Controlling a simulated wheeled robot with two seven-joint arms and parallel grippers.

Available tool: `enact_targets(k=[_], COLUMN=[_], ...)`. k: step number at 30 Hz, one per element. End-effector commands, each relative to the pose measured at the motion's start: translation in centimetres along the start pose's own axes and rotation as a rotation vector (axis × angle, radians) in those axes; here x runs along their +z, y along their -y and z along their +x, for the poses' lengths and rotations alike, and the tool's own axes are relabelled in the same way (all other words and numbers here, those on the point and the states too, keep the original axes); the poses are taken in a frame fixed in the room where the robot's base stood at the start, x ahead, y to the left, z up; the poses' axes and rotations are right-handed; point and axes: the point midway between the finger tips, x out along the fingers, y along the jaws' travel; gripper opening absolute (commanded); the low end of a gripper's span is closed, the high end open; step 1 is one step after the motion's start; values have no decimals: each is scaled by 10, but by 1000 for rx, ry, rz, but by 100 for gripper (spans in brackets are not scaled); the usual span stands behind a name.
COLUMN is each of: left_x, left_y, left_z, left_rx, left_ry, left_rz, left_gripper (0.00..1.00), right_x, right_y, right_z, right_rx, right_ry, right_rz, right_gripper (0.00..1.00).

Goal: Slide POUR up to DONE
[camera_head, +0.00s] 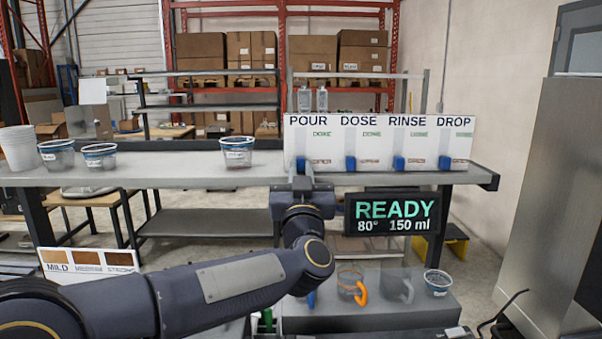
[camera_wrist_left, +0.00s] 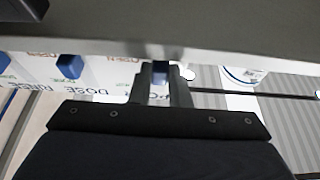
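The white panel (camera_head: 375,130) on the bench carries columns marked POUR, DOSE, RINSE and DROP, each with a green DONE mark in its upper part. The blue POUR slider (camera_head: 300,162) sits low in its column, level with the blue DOSE slider (camera_head: 350,163). My left gripper (camera_head: 303,178) is at the POUR slider, its fingers pointing at the panel. In the left wrist view the POUR slider (camera_wrist_left: 160,70) shows between the close-set fingers, which look shut on it. The gripper partly hides the slider's lower end. My right gripper is not in view.
The RINSE slider (camera_head: 399,163) and DROP slider (camera_head: 445,162) are to the right. A display (camera_head: 392,213) reading READY, 80°, 150 ml hangs below the bench edge. Labelled cups (camera_head: 237,152) stand left of the panel. An orange-handled mug (camera_head: 351,285) stands on a lower grey block.

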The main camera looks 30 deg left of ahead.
Motion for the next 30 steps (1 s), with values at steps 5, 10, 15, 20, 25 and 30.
enact_targets(k=[5, 10, 15, 20, 25, 30], left_x=[0, -4, -28, -55, -57, -58], left_y=[0, 0, 0, 0, 0, 1], left_z=[0, 1, 11, 22, 24, 24], left_rx=[0, 0, 0, -1, -1, -2], left_ry=[0, 0, 0, -1, -2, -6], left_rz=[0, -1, -2, -1, -1, -1], left_gripper=[0, 0, 0, 0, 0, 0], right_x=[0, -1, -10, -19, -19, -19], right_y=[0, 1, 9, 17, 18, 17], right_z=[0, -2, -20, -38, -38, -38], right_rx=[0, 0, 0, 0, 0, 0], right_ry=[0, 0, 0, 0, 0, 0], right_rz=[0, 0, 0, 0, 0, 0], right_gripper=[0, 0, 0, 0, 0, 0])
